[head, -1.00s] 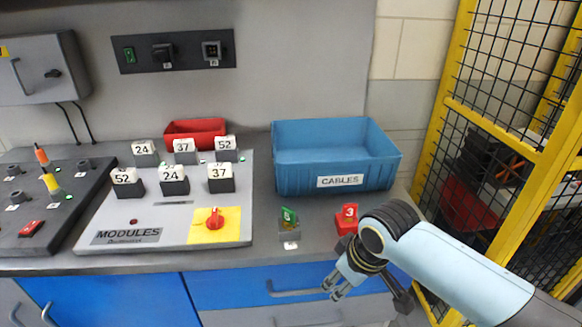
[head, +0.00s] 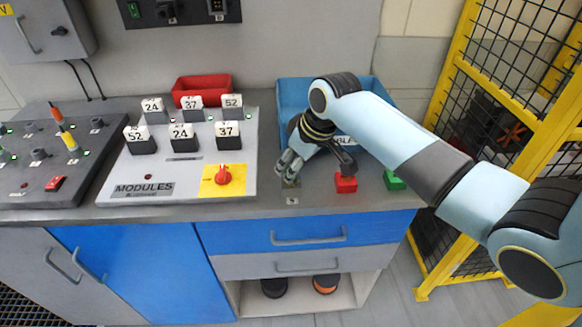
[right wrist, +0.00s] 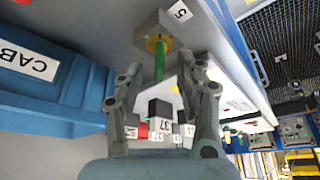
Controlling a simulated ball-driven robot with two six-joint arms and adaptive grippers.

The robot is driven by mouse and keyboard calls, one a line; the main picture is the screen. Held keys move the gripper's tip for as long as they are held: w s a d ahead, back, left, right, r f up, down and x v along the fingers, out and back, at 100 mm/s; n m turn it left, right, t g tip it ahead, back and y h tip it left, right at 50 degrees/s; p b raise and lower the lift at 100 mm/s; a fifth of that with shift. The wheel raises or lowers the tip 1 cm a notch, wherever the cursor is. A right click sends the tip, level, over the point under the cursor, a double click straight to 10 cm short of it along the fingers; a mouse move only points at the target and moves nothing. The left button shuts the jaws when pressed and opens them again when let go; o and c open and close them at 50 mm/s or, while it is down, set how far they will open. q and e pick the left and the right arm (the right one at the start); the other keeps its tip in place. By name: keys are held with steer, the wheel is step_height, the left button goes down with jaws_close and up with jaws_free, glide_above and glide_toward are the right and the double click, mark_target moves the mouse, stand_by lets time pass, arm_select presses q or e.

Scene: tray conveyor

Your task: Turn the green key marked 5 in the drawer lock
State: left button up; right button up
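The drawer lock is a small grey block (head: 291,183) on the counter, partly hidden behind my right gripper (head: 286,172) in the head view. In the right wrist view the lock block (right wrist: 152,27) has a white tag marked 5 (right wrist: 180,11) and a yellow ring. The green key (right wrist: 159,62) sticks out of that ring. My right gripper (right wrist: 160,72) is open, its fingers on either side of the key's outer end. I see no clear contact. My left gripper is not in view.
A red block (head: 346,184) and a green block (head: 394,181) stand right of the lock. The blue cable bin (head: 290,92) is behind my right arm. The modules panel (head: 120,188) is at left, and a yellow-framed cage (head: 448,128) at right.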

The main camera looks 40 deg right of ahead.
steer(key=shift+x, duration=1.2)
jaws_close()
steer(key=shift+r+m+h+p, duration=0.1)
steer(key=shift+m+h+p, duration=0.3)
steer(key=shift+m+p, duration=1)
steer(key=shift+p, duration=0.1)
